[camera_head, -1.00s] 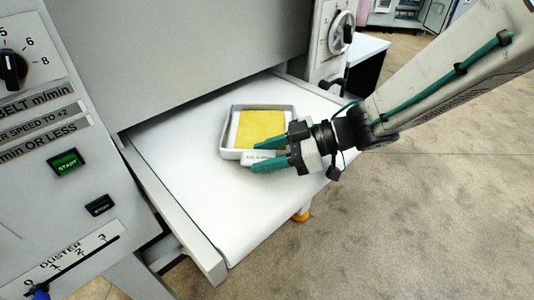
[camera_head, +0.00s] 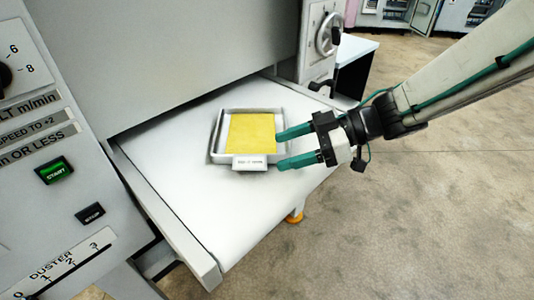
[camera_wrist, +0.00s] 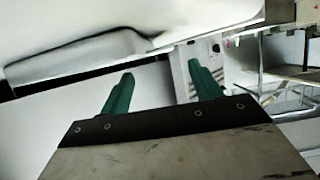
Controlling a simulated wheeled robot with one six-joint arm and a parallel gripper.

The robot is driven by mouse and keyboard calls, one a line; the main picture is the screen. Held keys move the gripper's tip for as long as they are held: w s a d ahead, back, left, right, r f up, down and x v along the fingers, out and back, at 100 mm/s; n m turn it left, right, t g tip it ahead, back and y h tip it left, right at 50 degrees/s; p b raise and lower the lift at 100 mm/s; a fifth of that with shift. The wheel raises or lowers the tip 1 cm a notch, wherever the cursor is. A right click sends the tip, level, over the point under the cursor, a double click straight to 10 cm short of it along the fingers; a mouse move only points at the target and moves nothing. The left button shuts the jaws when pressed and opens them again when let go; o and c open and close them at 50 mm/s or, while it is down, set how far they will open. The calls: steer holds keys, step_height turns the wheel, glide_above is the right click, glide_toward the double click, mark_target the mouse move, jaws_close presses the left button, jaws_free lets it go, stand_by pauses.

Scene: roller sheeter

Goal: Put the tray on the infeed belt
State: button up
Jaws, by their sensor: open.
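The tray (camera_head: 215,144) is a shallow white-grey tray with a yellow sheet (camera_head: 252,134) in it and a small label tab (camera_head: 250,163) at its front. It rests flat on the white infeed belt (camera_head: 205,205), which juts out from the machine. My gripper (camera_head: 281,148) is open, its two green fingers apart and pointing left, just right of the tray. The fingers look clear of the tab; whether a fingertip touches the tray's right side is unclear. In the wrist view, my open fingers (camera_wrist: 162,88) show with nothing between them.
The machine's grey housing (camera_head: 170,50) rises behind the belt. A control panel with a green start button (camera_head: 54,170) and a black stop button (camera_head: 90,213) stands at the left. A dial panel (camera_head: 325,40) is at the back right. Open floor lies to the right.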

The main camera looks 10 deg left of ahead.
steer(key=v, duration=0.5)
steer(key=shift+d, duration=0.1)
steer(key=w+d+r+m+t+h, duration=0.2)
steer(key=w+d+r+m+t, duration=0.15)
steer(key=w+t, duration=0.25)
steer(key=w+d+r+m+t+h, duration=0.1)
steer(key=w+d+r+m+t, duration=0.25)
steer(key=w+t, duration=0.25)
steer(key=s+d+r+m+t+h, duration=0.1)
steer(key=d+r+m+t+h, duration=0.15)
steer(key=d+m+h, duration=1.05)
steer(key=s+d+f+n+g, duration=0.2)
steer(key=s+d+g, duration=0.1)
steer(key=s+d, duration=0.65)
steer(key=s+a+f+m+g+y, duration=0.1)
steer(key=s+f+g, duration=0.1)
steer(key=s, duration=0.6)
steer(key=s+a+f+m+g+y, duration=0.1)
steer(key=s+f+g+y, duration=0.1)
steer(key=s+g, duration=0.3)
steer(key=s, duration=0.4)
steer(key=shift+a+m, duration=0.3)
steer(key=shift+m, duration=0.1)
